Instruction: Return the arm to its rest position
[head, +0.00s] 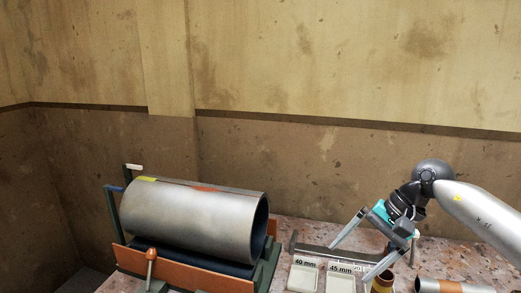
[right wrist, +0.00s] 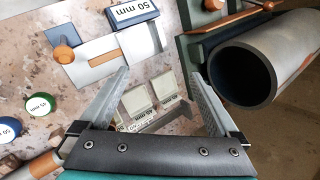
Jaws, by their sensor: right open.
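My right arm comes in from the right in the head view. Its gripper (head: 350,262) is open and hangs over the right part of the table, fingers pointing down and left. In the right wrist view the two fingers (right wrist: 160,73) are spread wide with nothing held between them. A grey caliper-like tool (head: 330,253) lies on the table beyond the labelled trays; it also shows between the fingers in the right wrist view (right wrist: 165,119). My left gripper is not in view.
A large grey pipe (head: 195,217) lies in an orange and green cradle (head: 185,272) at left. Pale trays marked 40 mm (head: 304,277) and 45 mm (head: 341,280) stand at the front. A smaller pipe (head: 440,286) lies at right. Behind is a stained wall (head: 300,170).

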